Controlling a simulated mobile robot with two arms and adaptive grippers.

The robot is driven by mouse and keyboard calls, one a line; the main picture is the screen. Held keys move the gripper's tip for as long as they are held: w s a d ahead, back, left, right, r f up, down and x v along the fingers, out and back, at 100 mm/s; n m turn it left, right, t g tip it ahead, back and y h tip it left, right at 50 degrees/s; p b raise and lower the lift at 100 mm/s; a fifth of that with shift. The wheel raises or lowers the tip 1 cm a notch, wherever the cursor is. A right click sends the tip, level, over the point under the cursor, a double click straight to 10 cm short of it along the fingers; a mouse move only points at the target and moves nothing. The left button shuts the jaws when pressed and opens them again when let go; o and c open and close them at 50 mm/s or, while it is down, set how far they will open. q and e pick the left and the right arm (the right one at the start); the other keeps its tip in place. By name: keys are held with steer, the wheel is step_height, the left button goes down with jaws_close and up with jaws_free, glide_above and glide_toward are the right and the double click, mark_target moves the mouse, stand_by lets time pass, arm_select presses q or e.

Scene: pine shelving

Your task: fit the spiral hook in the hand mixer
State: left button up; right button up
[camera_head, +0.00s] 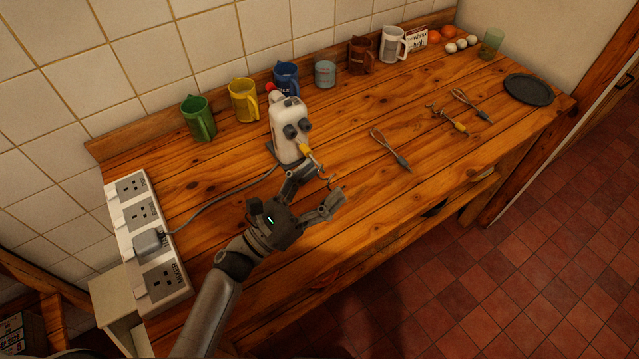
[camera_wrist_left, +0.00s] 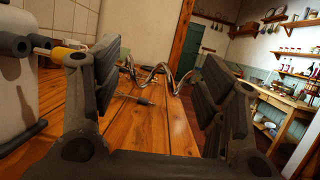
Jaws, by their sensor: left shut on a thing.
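The white hand mixer (camera_head: 288,120) stands upright on the table, its two dark sockets facing right and toward me. The spiral hook has a yellow collar (camera_head: 305,149) at the lower socket and a wavy metal end (camera_head: 331,183). How deep the shank sits is hidden. My left gripper (camera_head: 322,188) is shut on the hook, its pads wide apart with the spiral between them. My right gripper is not in view.
A whisk (camera_head: 388,148), another yellow-collared hook (camera_head: 449,119) and a second whisk (camera_head: 470,105) lie to the right. Several mugs, such as the green mug (camera_head: 198,118), line the wall. A power strip (camera_head: 148,240) lies at left, its cable running toward the mixer. The front-right tabletop is clear.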

mark_target(317, 170)
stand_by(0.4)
arm_select(q)
steer(key=shift+w+a+b, duration=0.35)
steer(key=shift+w+a, duration=0.1)
steer(key=shift+w, duration=0.15)
steer(key=shift+w+a+b, duration=0.35)
steer(key=shift+w+a, duration=0.05)
steer(key=shift+w, duration=0.2)
stand_by(0.3)
steer(key=o, duration=1.1)
steer(key=shift+r, duration=0.1)
step_height(317, 170, up, 10)
steer(key=shift+f, duration=0.1)
